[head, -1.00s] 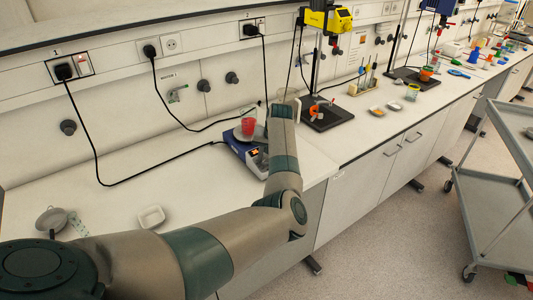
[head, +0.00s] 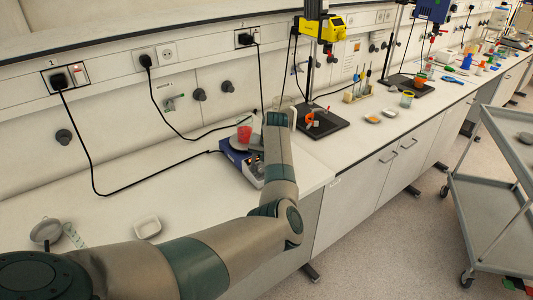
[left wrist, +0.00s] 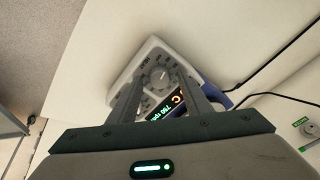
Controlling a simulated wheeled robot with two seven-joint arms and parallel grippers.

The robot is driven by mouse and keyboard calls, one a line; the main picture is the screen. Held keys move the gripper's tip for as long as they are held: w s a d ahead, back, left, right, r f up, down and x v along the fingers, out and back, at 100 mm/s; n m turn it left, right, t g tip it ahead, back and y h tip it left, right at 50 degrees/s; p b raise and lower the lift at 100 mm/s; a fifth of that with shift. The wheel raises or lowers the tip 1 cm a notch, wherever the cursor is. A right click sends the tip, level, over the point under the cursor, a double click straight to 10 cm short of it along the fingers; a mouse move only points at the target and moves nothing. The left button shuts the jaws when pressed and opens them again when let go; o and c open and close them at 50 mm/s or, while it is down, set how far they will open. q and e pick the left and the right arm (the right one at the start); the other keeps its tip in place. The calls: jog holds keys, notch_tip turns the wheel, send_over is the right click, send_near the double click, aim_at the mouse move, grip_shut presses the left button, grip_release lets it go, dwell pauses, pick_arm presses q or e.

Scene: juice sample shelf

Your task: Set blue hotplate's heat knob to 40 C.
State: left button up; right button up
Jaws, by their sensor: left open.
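The blue hotplate (head: 232,153) stands on the bench, with a beaker of red liquid (head: 244,133) on its plate. In the left wrist view its pale control panel (left wrist: 152,52) shows a round grey dial knob (left wrist: 160,76) with a scale, and a lit display (left wrist: 168,108) reading about 750 rpm with orange characters beside it. A second round control is partly hidden by a finger. My left gripper (left wrist: 163,78) is open, its fingers on either side of the dial knob in the picture; I cannot tell whether they touch it. In the head view my forearm hides the gripper.
A black-based stand (head: 318,122) with a yellow stirrer (head: 322,28) stands right of the hotplate. A white dish (head: 147,227) and a grey round bowl (head: 46,231) lie at the left. A cable runs along the bench behind. A grey cart (head: 490,205) stands at the right.

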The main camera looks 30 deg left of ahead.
pick_arm(q)
jog(key=b+v, duration=0.5)
jog(key=v, duration=1.2)
jog(key=shift+b, duration=0.4)
jog(key=shift+s, duration=0.1)
